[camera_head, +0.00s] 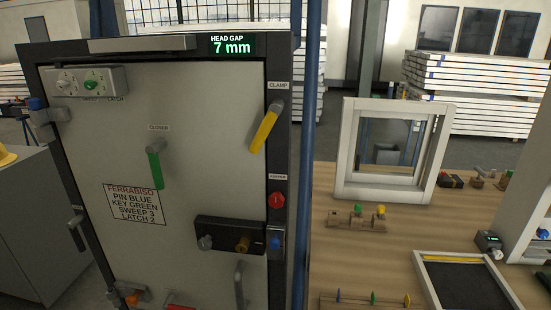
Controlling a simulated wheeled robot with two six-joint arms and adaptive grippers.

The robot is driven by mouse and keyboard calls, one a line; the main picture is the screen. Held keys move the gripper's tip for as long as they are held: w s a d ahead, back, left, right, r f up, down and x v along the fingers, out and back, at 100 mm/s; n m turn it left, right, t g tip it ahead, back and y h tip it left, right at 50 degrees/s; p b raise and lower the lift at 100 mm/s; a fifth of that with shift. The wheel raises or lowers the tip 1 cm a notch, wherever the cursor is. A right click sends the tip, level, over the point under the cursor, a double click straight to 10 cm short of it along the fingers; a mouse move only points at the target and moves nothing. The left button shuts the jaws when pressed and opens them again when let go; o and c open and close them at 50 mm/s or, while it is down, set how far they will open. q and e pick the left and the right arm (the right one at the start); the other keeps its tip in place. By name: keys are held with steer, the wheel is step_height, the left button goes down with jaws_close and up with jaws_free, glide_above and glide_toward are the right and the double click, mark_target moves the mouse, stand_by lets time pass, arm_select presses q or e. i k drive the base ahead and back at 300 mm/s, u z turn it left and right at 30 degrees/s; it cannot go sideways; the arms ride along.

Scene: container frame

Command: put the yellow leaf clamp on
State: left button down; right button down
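The yellow leaf clamp (264,131) is a lever at the upper right of the big grey-white leaf (205,120), under a label reading CLAMP. Its grey pivot end sits on the dark frame (284,145), and its yellow handle slants down and left over the leaf's edge. Whether it presses on the leaf cannot be told. A display (233,45) at the top reads HEAD GAP 7 mm. Neither of my grippers is in view.
A green closer handle (155,168) hangs on the leaf above a printed note (135,204). A red button (276,201) and a dark lock plate (230,236) are below the clamp. A wooden bench (375,255) with a white window frame (352,150) stands right.

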mark_target(276, 108)
steer(key=k, duration=0.45)
steer(key=z, duration=1.7)
steer(key=i, duration=1.15)
steer(key=u, duration=2)
